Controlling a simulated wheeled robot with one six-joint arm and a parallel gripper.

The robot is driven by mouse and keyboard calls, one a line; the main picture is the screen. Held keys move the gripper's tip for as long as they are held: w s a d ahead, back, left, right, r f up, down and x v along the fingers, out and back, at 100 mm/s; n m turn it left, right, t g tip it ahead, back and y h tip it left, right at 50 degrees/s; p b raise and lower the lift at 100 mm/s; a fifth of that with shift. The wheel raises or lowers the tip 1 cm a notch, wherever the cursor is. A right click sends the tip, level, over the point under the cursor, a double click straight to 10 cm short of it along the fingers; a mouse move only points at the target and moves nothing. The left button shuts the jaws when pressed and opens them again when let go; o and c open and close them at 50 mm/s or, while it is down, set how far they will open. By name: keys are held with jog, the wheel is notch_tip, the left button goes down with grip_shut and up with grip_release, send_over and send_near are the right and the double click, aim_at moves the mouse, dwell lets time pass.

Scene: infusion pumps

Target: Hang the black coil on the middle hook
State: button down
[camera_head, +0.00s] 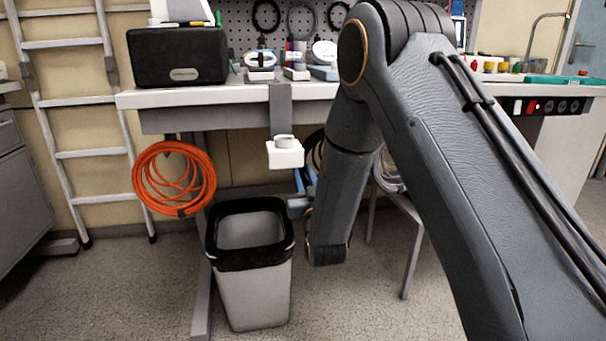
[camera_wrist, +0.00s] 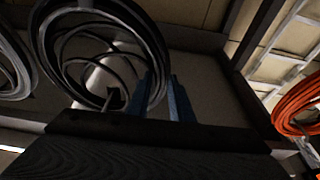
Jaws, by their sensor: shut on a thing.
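The black coil (camera_wrist: 47,50) fills the upper left of the wrist view, its loops close to the camera. In the head view the black coil (camera_head: 314,146) shows only as a sliver beside my arm, below the bench edge; the rest is hidden. My gripper (camera_wrist: 164,84) has blue fingers at the coil's right side and is shut on it. The fingers also show in the head view (camera_head: 303,180), left of my forearm. A pale post with a dark end shows through the coil's loops; I cannot tell whether the coil rests on it. The middle hook is not clearly visible.
An orange coil (camera_head: 174,178) hangs at the bench's left. A grey coil (camera_head: 388,170) shows partly behind my arm. A white bracket (camera_head: 285,154) hangs under the bench (camera_head: 230,97). A bin (camera_head: 250,290) stands below. A ladder (camera_head: 75,100) leans at left.

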dwell(0.4)
jog(key=c, duration=1.5)
grip_release()
